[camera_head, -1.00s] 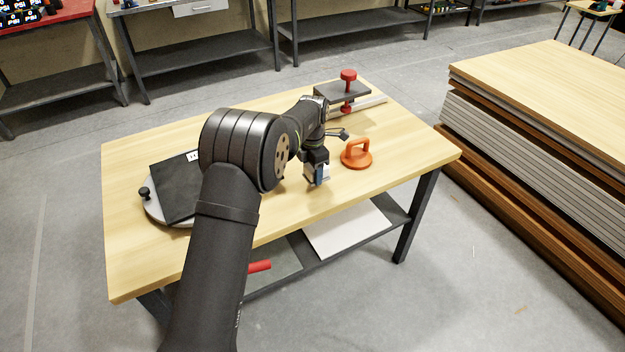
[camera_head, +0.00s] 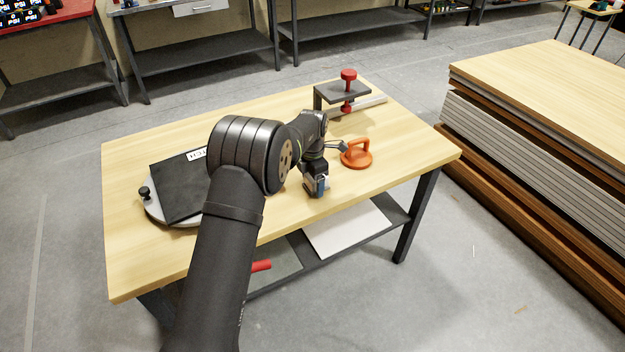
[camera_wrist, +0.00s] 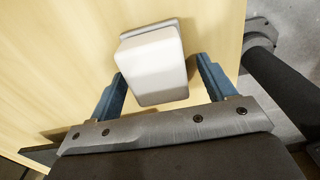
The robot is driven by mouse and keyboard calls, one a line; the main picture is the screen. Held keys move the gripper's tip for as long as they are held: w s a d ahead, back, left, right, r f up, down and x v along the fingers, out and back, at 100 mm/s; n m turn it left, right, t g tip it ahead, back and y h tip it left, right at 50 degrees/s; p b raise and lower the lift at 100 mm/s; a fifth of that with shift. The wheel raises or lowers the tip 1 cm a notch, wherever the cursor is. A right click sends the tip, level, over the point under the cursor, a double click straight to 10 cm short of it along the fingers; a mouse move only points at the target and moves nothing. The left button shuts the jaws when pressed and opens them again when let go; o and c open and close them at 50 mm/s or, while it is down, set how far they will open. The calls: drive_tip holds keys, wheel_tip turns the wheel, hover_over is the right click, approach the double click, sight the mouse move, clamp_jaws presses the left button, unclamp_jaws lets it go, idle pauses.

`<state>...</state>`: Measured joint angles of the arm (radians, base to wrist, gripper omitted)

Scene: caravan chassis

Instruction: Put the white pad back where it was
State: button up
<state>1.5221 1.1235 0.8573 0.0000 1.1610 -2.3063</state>
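The white pad (camera_wrist: 155,65) is a rounded block lying on the wooden table, with a grey edge showing at its far side in the wrist view. My gripper (camera_wrist: 160,75) has its two blue fingers on either side of the pad. A gap shows at the right finger; the left finger is very close to the pad, and I cannot tell if it touches. The fingers are open. In the head view my gripper (camera_head: 319,188) is low over the table's front part, and it hides the pad there.
An orange suction handle (camera_head: 357,155) stands just right of my gripper. A clamp with red knobs (camera_head: 348,75) is at the table's back edge. A black panel on a round grey plate (camera_head: 172,219) lies at left. Stacked boards (camera_head: 540,90) stand right of the table (camera_head: 130,265).

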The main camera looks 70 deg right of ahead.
wheel_tip(320, 180, up, 12)
drive_tip(key=shift+r, duration=0.15)
idle(0.4)
wheel_tip(320, 180, down, 12)
drive_tip(key=shift+f, duration=0.1)
drive_tip(key=shift+r, duration=1.85)
drive_tip(key=shift+f, duration=0.1)
